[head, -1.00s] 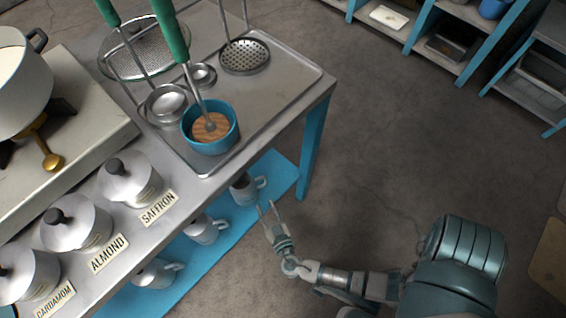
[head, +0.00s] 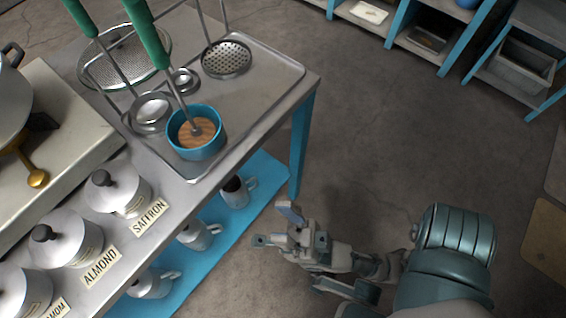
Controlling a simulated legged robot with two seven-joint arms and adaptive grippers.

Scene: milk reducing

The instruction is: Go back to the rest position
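My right gripper (head: 275,227) is beside the right side of the metal table (head: 232,150), over the floor near the lower shelf. Its two fingers are spread apart with nothing between them. My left gripper is not in the view. On the table's tray (head: 265,92) stands a blue bowl (head: 211,146) with a brown round thing inside and a green-handled tool (head: 146,32) upright in it. My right gripper is apart from all of these.
Several lidded pots labelled saffron (head: 118,194) and almond (head: 66,240) line the table's near edge. Metal mugs (head: 236,192) stand on the blue lower shelf (head: 262,180). A large pot (head: 12,100) is at left. Open floor (head: 400,130) lies at right, with shelves (head: 520,70) beyond.

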